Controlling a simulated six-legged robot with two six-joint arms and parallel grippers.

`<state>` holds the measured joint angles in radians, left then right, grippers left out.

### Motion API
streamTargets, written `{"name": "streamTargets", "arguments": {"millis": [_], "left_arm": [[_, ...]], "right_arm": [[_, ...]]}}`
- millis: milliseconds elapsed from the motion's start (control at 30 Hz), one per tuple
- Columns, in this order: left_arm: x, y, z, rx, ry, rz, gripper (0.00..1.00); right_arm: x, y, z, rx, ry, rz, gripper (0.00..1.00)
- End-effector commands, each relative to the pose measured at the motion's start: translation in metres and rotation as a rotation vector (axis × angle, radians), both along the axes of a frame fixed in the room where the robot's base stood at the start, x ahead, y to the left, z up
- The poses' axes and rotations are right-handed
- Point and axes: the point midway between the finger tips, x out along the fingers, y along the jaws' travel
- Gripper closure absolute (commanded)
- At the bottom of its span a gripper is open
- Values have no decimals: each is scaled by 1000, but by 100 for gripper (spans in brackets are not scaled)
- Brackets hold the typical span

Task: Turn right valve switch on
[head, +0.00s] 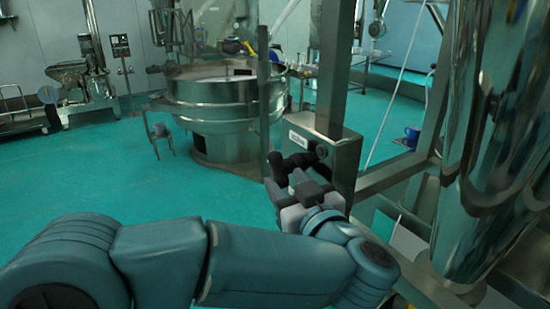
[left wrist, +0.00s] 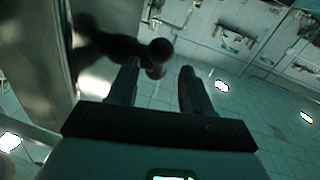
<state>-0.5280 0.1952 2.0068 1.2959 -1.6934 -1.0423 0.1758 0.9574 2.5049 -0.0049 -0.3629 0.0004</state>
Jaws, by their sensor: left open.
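The valve switch (head: 300,160) is a dark handle on the side of a grey metal box (head: 345,160) fixed to a steel post. In the left wrist view the dark handle (left wrist: 112,42) reaches from the metal surface at left and ends in a rounded knob. My left gripper (head: 290,177) is at the handle, with its fingers partly overlapping it in the head view. In the left wrist view the gripper (left wrist: 160,78) is open, and the knob shows between and just beyond the fingertips. I cannot tell whether a finger touches it. My right gripper is out of view.
A large round steel sieve (head: 225,95) stands behind the box. A steel post (head: 335,65) rises above the box. Shiny steel cylinders (head: 495,130) and frame bars crowd the right side. The green floor (head: 90,170) is open at left.

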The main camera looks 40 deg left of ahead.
Motion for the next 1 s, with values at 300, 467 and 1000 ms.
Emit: {"name": "streamTargets", "arguments": {"millis": [300,467,1000], "left_arm": [[33,50,1,0,1,2,50],[40,58,0,-1,-1,0,50],[41,58,0,0,-1,0,100]], "right_arm": [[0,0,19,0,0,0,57],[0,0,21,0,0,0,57],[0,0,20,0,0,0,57]]}}
